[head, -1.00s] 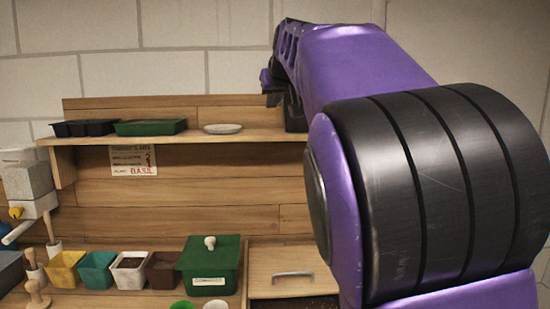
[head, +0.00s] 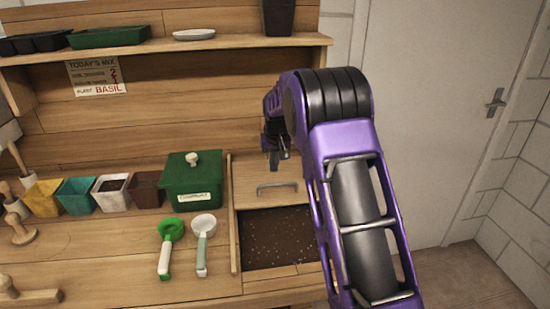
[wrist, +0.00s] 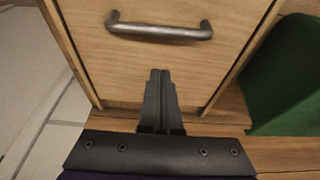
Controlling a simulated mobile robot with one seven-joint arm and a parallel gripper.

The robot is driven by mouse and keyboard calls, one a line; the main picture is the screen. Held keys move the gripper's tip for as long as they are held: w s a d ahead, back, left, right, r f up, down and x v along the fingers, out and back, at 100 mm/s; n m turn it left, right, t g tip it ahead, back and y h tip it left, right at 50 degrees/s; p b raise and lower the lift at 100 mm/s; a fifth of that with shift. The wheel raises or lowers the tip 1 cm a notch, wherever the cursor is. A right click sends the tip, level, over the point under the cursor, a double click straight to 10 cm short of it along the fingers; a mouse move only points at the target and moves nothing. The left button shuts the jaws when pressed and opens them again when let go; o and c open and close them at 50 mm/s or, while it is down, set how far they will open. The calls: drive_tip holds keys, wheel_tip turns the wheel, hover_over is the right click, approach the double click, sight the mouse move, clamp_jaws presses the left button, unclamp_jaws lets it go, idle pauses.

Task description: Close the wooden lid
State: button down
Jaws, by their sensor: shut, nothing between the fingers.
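The wooden lid (head: 262,178) is a flat panel with a grey metal handle (head: 276,187). It covers the back part of a bin, and dark soil (head: 277,237) shows open in front of it. My gripper (head: 277,163) is over the back part of the lid, behind the handle. In the wrist view my gripper (wrist: 160,75) is shut and empty, with both fingertips together. There the lid (wrist: 90,50) fills the middle, and the handle (wrist: 160,31) lies beyond the fingertips, apart from them. Whether the fingers touch the lid cannot be told.
A green lidded box (head: 190,183) stands just left of the bin; it also shows in the wrist view (wrist: 292,80). A green scoop (head: 168,247) and a white scoop (head: 203,243) lie on the bench. A shelf (head: 240,43) runs above. A door (head: 440,110) is at right.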

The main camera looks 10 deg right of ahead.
sight(273, 181)
drive_tip(key=x, duration=0.4)
drive_tip(key=shift+f, duration=0.1)
drive_tip(key=s, duration=0.1)
drive_tip(key=s+r, duration=0.1)
drive_tip(key=shift+s, duration=0.95)
drive_tip(key=shift+s, duration=0.15)
